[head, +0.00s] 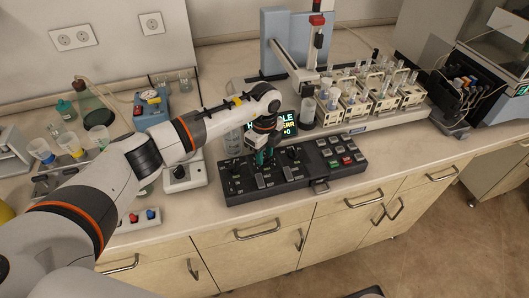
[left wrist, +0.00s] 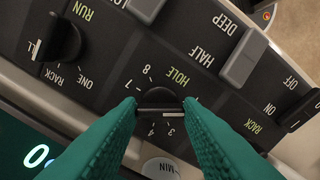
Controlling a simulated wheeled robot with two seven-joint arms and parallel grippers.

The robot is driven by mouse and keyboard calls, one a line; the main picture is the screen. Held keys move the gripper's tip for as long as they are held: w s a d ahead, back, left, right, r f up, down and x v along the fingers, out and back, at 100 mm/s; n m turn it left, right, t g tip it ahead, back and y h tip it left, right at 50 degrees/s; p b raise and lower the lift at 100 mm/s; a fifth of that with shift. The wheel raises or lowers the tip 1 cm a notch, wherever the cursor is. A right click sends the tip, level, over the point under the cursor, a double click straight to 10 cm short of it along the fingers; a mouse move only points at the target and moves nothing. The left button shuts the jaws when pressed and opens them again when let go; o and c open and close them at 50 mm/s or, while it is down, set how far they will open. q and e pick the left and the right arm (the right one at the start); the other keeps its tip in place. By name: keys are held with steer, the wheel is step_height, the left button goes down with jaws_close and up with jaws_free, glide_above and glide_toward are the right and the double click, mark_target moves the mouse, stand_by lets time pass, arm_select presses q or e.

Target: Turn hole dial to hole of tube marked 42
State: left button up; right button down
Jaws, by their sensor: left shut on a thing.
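The hole dial (left wrist: 160,96) is a black knob on the dark control panel (head: 285,183), below the word HOLE in the left wrist view. Numbers such as 7, 8, 3 and 4 show around it; others are covered. My left gripper (left wrist: 160,104) has its two green ribbed fingers on either side of the knob's bar and is shut on it. In the head view the gripper (head: 262,157) hides the dial. Racks of tubes (head: 372,92) stand behind the panel; their marks are too small to read. My right gripper is not in view.
The wrist view shows another black knob (left wrist: 62,42) by RUN and RACK, and a grey slider (left wrist: 242,60) by DEEP and HALF. A lit display (head: 287,124) stands behind the panel, partly hidden by my arm. Glassware (head: 90,105) stands at left.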

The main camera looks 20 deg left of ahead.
arm_select(q)
steer(key=m+b, duration=0.4)
steer(key=m, duration=0.1)
steer(key=shift+f+m, duration=0.2)
steer(key=shift+m, duration=0.1)
steer(key=m+b, duration=0.4)
steer(key=m, duration=0.1)
steer(key=m+b, duration=0.3)
steer(key=m, duration=0.2)
steer(key=m+b, duration=0.3)
steer(key=m, duration=0.2)
steer(key=shift+r, duration=0.1)
steer(key=m+b, duration=0.2)
steer(key=m, duration=0.3)
steer(key=shift+m, duration=0.4)
steer(key=m+b, duration=0.1)
steer(key=m, duration=0.4)
steer(key=shift+r, duration=0.1)
steer(key=m+b, duration=0.1)
steer(key=m, duration=0.4)
steer(key=shift+m, duration=0.4)
steer(key=m, duration=0.5)
steer(key=shift+b, duration=0.3)
steer(key=shift+m, duration=0.3)
